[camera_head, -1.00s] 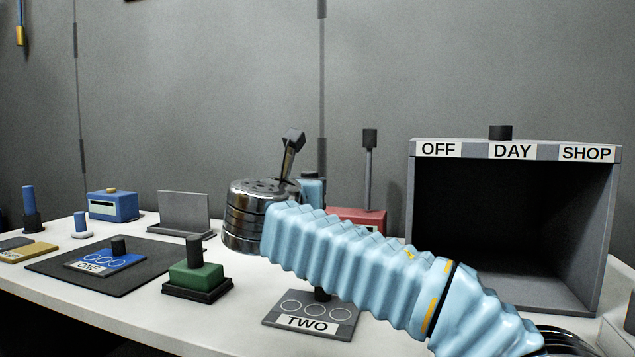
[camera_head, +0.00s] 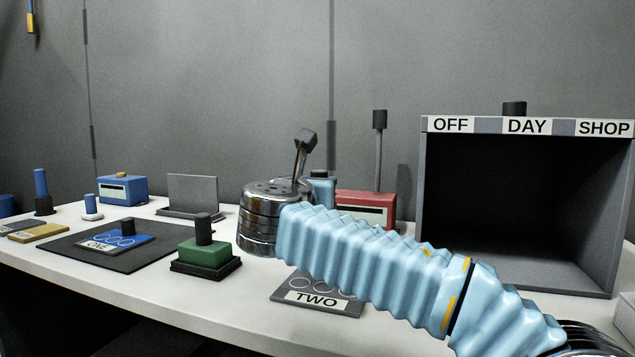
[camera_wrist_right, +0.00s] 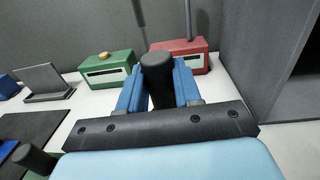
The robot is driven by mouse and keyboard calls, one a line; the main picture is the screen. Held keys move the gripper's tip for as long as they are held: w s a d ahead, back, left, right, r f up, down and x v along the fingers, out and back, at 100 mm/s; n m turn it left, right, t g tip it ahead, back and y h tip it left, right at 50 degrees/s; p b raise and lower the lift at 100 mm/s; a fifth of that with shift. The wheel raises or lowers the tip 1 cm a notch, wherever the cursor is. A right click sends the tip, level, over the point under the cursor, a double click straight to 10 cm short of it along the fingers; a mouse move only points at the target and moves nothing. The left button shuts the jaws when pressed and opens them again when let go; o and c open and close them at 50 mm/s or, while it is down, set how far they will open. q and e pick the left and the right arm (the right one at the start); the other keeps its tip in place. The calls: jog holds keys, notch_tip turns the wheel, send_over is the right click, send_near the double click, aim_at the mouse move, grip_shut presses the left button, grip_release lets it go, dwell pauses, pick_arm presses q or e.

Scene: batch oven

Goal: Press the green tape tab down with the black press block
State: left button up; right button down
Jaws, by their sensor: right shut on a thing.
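My right gripper (camera_wrist_right: 158,88) is shut on a black cylinder (camera_wrist_right: 158,78), held upright between its blue fingers. I take this to be the press block's handle; its lower end is hidden. In the right wrist view a green box (camera_wrist_right: 106,68) with a white slot and yellow knob stands behind the gripper, to the left. I cannot make out the green tape tab. In the head view a green block (camera_head: 204,252) with a dark handle sits on a black base, left of my wrist. My left gripper is out of view.
A red box (camera_head: 365,208) stands behind my sleeve, beside the grey oven (camera_head: 430,210). The TWO plate (camera_head: 318,300) lies below the sleeve. A black mat (camera_head: 62,246) bears the ONE plate (camera_head: 114,241). A blue box (camera_head: 122,190) and grey stand (camera_head: 193,190) are at the back left.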

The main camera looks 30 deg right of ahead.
aim_at(317, 171)
jog(key=shift+f+b, duration=1.15)
jog(key=shift+f, duration=0.8)
jog(key=shift+f+b, duration=0.3)
jog(key=shift+f, duration=0.15)
dwell(0.6)
jog(key=shift+r, duration=0.15)
notch_tip(317, 171, up, 3)
jog(key=p, duration=0.3)
notch_tip(317, 171, up, 2)
jog(key=p, duration=0.2)
jog(key=shift+r+p, duration=0.15)
jog(key=shift+p, duration=0.2)
jog(key=shift+r+p, duration=0.65)
jog(key=shift+r, duration=0.6)
